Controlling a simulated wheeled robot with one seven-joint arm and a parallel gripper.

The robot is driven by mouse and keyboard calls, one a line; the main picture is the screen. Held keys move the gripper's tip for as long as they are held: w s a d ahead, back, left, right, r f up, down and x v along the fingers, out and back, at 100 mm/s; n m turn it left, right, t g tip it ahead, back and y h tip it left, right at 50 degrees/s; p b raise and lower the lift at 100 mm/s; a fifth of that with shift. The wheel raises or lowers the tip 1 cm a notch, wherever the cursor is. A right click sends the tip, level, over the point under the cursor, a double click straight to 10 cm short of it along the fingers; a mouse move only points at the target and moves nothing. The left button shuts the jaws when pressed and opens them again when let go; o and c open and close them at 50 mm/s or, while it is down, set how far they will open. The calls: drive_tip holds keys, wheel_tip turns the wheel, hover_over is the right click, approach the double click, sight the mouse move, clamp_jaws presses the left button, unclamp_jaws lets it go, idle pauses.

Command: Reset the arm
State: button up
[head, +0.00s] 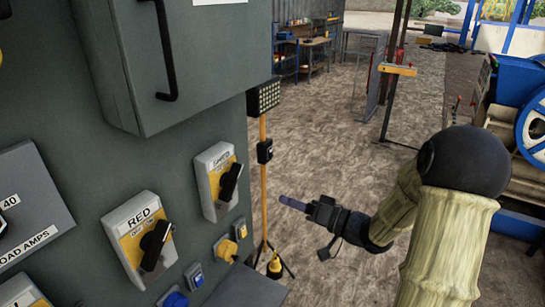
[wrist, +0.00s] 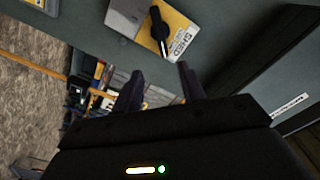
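My gripper (head: 293,203) is held out in the air in front of the grey control cabinet in the head view, to the right of its switches. In the wrist view its two dark fingers (wrist: 157,88) stand apart with nothing between them. My arm bends in from the right of the head view in a pale ribbed sleeve. A rotary switch marked SHED (head: 218,182) is on the cabinet face, and it also shows in the wrist view (wrist: 165,27) beyond the fingertips. The gripper looks clear of the cabinet.
The grey cabinet (head: 60,105) fills the left, with a switch marked RED (head: 142,240) and a door handle (head: 165,50). A work light on a yellow tripod (head: 263,180) stands close behind the gripper. Blue machinery (head: 520,80) is at the right. Brown floor (head: 340,130) lies open between.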

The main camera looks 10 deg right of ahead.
drive_tip(key=s+d+f+m+g+h, duration=0.15)
drive_tip(key=d+f+h, duration=0.45)
drive_tip(key=h, duration=0.7)
drive_tip(key=s+a+f+g, duration=0.1)
drive_tip(key=s+g, duration=0.2)
drive_tip(key=s, duration=0.5)
drive_tip(key=s+a+f+g+h, duration=0.1)
drive_tip(key=s+f+g, duration=0.1)
drive_tip(key=s+g, duration=0.2)
drive_tip(key=s, duration=0.3)
drive_tip(key=shift+s+a+f, duration=0.15)
drive_tip(key=shift+s+a, duration=0.2)
drive_tip(key=shift+a, duration=0.05)
drive_tip(key=shift+c, duration=0.4)
